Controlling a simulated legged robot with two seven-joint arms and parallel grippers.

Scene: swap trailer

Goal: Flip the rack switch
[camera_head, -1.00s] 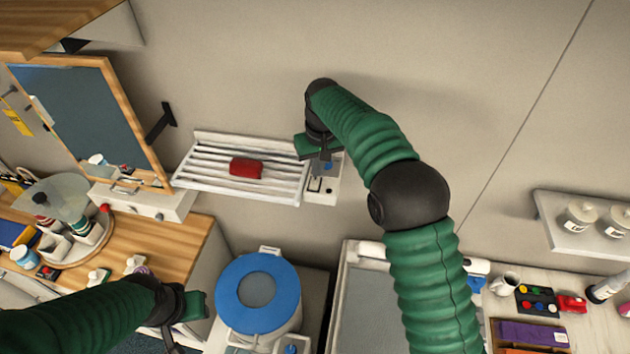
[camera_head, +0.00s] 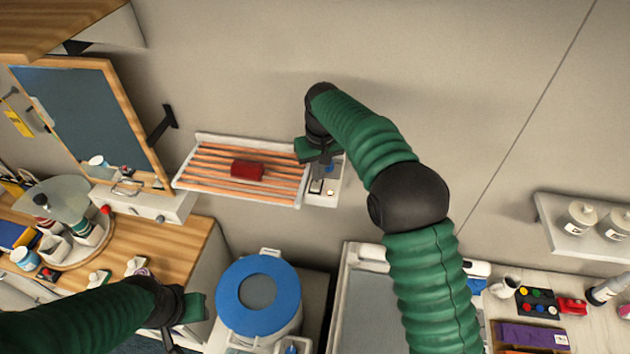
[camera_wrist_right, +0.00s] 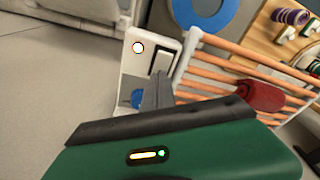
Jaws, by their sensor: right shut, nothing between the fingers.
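The rack (camera_head: 215,160) is a white wall-mounted frame whose bars glow orange, with a red object (camera_head: 247,170) lying on them. Its white control box (camera_head: 325,197) sits at the rack's right end. The wrist view shows the rocker switch (camera_wrist_right: 161,62) on this box, beside a lit round lamp (camera_wrist_right: 138,47) and a blue knob (camera_wrist_right: 137,97). My right gripper (camera_head: 322,158) is shut and empty at the box, its fingertips (camera_wrist_right: 160,80) at the lower end of the switch; I cannot tell whether they touch. My left gripper (camera_head: 190,308) is at lower left, its fingers not clear.
A bin with a blue ring lid (camera_head: 258,293) stands below the rack. A wood-framed cabinet door (camera_head: 90,115) hangs open at left above a wooden counter (camera_head: 185,240). A shelf with jars (camera_head: 590,240) is at right. The wall above the rack is bare.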

